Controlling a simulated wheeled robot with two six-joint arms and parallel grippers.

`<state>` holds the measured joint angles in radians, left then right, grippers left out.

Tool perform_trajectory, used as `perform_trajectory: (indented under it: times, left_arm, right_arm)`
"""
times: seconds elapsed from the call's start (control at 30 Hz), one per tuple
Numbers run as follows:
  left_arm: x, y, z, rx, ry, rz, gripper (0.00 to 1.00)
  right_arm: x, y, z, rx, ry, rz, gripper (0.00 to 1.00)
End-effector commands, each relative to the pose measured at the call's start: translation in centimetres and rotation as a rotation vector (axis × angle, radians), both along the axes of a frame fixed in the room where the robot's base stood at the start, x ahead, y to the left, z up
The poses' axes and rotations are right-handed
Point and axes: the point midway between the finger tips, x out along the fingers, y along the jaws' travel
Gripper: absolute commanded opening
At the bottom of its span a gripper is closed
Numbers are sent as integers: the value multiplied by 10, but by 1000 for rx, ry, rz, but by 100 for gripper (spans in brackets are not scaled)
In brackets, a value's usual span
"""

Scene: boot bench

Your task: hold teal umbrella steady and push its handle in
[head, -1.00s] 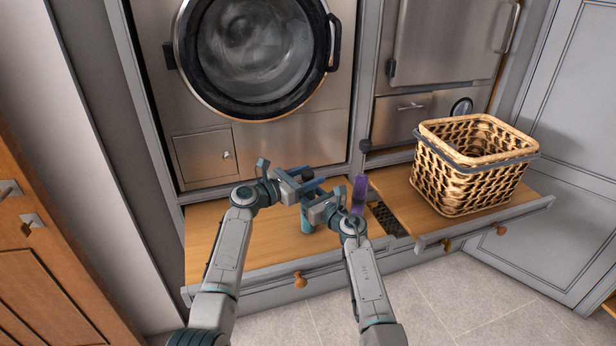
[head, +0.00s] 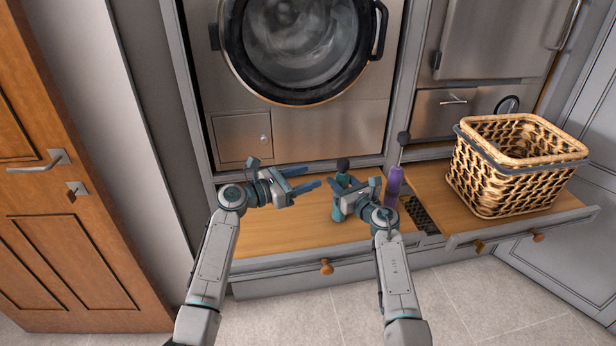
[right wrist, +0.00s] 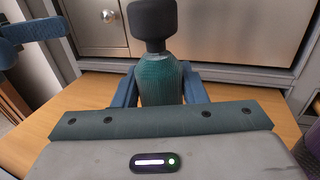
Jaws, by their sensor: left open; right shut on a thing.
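The teal umbrella (right wrist: 162,78) stands upright on the wooden bench, its black handle (right wrist: 153,20) on top, close above the teal body. In the head view the handle (head: 343,164) shows as a dark knob, and the body is mostly hidden. My right gripper (head: 345,187) is shut on the teal body, with one finger on each side in the right wrist view. My left gripper (head: 312,180) is open and empty, to the left of the umbrella and apart from it. A blue finger of it shows at the left of the right wrist view.
A purple umbrella (head: 394,186) stands just right of my right gripper, its black knob (head: 403,138) raised on a thin shaft. A dark grate (head: 420,215) and a wicker basket (head: 515,170) are farther right. The wooden bench (head: 245,235) is clear at left.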

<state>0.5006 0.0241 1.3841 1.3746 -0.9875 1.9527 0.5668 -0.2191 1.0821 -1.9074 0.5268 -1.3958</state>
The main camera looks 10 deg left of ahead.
Motion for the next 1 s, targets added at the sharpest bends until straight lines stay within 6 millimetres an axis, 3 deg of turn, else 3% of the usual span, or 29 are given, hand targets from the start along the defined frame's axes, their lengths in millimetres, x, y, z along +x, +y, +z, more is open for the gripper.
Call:
perform_trajectory:
  times: [0.13,0.17,0.3,0.67,1.0]
  left_arm:
    - [0,0,0,0,0,0,53]
    - [0,0,0,0,0,0,53]
    - [0,0,0,1,-1,0,53]
    - [0,0,0,1,-1,0,53]
    - [0,0,0,1,-1,0,53]
  right_arm:
    - [0,0,0,0,0,0,9]
    - [0,0,0,0,0,0,40]
    - [0,0,0,0,0,0,64]
    - [-4,-3,-1,-1,0,-1,64]
    - [-48,-35,-2,-2,0,-2,64]
